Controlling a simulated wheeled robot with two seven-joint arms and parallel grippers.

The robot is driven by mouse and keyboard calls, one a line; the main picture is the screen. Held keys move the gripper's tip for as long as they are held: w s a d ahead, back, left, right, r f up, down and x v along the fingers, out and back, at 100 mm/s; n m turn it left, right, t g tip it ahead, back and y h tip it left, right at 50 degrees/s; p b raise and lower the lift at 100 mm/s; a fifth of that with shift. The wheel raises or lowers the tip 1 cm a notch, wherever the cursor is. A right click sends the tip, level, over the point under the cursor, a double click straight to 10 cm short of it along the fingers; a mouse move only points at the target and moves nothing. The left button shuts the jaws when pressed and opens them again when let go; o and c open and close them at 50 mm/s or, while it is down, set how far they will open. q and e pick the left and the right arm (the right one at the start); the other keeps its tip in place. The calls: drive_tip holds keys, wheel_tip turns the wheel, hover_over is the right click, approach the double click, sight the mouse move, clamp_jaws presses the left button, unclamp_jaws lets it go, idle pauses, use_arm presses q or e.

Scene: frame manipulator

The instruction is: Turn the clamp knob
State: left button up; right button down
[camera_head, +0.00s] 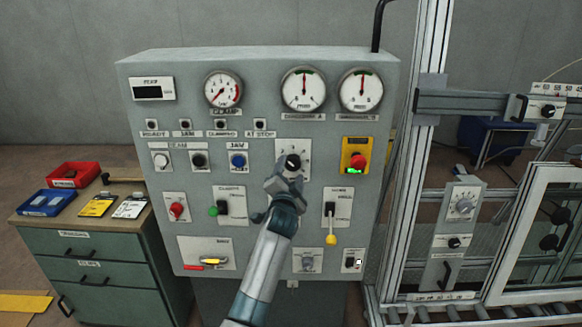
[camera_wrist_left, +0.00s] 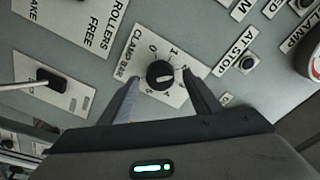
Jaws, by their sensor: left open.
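The clamp knob (camera_wrist_left: 160,74) is a round black knob with a pale mark on a white plate labelled CLAMP BAR, with printed numbers around its upper side. In the head view the knob (camera_head: 293,161) sits in the middle of the grey control panel, its lower part hidden by my gripper. My left gripper (camera_head: 288,179) is open in front of it. In the left wrist view its two fingers lie one on each side of the knob, with gaps between. I cannot tell how deep the tips reach along the knob. My right gripper is not in view.
The panel (camera_head: 150,120) also carries gauges, a blue button (camera_head: 238,161), a red emergency button (camera_head: 358,161) on yellow, and a yellow-tipped lever (camera_head: 331,238). A drawer cabinet (camera_head: 90,245) stands left, a metal frame (camera_head: 425,180) right.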

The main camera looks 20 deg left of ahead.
use_arm(q)
drive_tip(key=shift+x, duration=0.95)
drive_tip(key=c, duration=1.1)
drive_tip(key=shift+o, duration=0.2)
drive_tip(key=shift+f, duration=0.1)
